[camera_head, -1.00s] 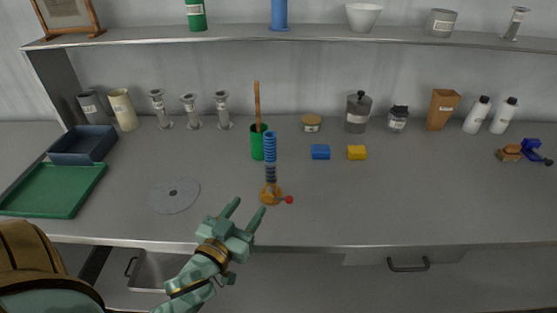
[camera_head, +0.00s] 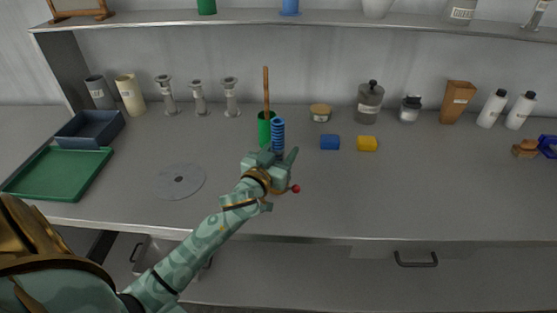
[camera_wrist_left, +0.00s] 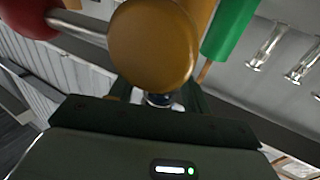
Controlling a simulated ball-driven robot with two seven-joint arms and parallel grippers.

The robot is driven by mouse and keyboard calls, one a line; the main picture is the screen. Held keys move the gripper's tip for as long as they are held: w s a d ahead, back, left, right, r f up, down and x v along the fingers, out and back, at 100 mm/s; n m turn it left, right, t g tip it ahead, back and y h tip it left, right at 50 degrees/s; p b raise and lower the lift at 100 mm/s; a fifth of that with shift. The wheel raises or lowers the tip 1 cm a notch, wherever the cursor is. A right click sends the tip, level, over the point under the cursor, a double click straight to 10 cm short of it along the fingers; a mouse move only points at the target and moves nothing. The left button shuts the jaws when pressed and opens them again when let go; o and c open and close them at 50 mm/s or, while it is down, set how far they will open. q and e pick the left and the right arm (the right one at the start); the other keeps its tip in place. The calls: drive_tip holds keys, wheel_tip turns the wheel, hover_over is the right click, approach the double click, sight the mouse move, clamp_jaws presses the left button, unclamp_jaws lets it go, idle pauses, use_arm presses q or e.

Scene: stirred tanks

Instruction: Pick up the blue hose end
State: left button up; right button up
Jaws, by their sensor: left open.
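The blue hose end (camera_head: 278,132) is a ribbed blue tube standing upright on the worktop in the head view. Its lower part is hidden behind my left gripper (camera_head: 272,156). A brass valve body (camera_wrist_left: 153,45) fills the top of the left wrist view, with a red ball knob (camera_wrist_left: 28,18) on a metal stem; the red knob (camera_head: 295,188) also shows right of my gripper in the head view. My left gripper is open, its fingers at the lower part of the hose; whether they touch it I cannot tell. My right gripper is not in view.
A green cup (camera_head: 264,128) with a wooden stick stands close behind the hose, to the left. A blue block (camera_head: 330,142) and a yellow block (camera_head: 367,144) lie to the right. A grey disc (camera_head: 180,182) lies left. The worktop's front right is clear.

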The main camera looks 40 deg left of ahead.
use_arm(q)
drive_tip(key=shift+w, duration=0.35)
clamp_jaws()
drive_tip(key=shift+r, duration=0.1)
